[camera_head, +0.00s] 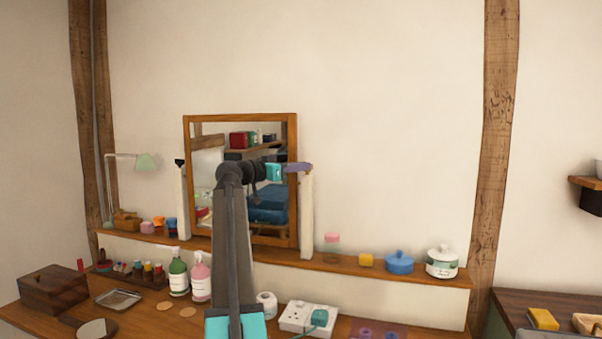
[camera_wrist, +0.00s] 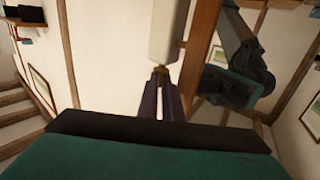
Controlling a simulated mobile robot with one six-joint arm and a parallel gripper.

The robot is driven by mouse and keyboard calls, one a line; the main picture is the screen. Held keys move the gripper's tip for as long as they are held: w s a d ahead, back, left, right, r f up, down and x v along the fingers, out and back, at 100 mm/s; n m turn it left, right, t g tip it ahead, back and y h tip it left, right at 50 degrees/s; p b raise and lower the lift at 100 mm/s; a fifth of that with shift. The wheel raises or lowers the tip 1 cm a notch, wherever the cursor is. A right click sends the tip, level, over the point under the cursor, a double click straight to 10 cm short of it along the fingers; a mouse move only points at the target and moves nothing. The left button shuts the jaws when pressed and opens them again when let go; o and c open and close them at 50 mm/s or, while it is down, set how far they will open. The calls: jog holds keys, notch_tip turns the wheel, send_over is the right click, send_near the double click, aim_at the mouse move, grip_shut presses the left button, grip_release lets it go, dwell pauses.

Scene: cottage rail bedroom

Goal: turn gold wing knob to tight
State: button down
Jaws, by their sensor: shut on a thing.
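The gold wing knob (camera_wrist: 160,70) shows in the wrist view as a small gold piece beside the white post (camera_wrist: 168,35) and the mirror's wooden edge (camera_wrist: 201,45). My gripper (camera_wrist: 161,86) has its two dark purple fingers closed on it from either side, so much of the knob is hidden. In the head view my gripper (camera_head: 306,168) reaches the top of the right white post (camera_head: 307,215), at the right edge of the framed mirror (camera_head: 188,150). The knob cannot be made out there behind the fingers.
The mirror stands between two white posts on a wooden shelf (camera_head: 290,268). A pink-lidded jar (camera_head: 331,241), yellow block (camera_head: 366,260), blue pot (camera_head: 399,262) and white pot (camera_head: 442,262) stand to its right. Bottles (camera_head: 178,275) and a socket block (camera_head: 296,318) are below. The wall above is clear.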

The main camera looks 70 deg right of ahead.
jog(key=shift+m+g, duration=0.3)
jog(key=shift+g, duration=0.1)
jog(key=c, duration=1.9)
grip_release()
jog(key=shift+r, duration=0.1)
jog(key=shift+c, duration=0.2)
jog(key=shift+w, duration=0.1)
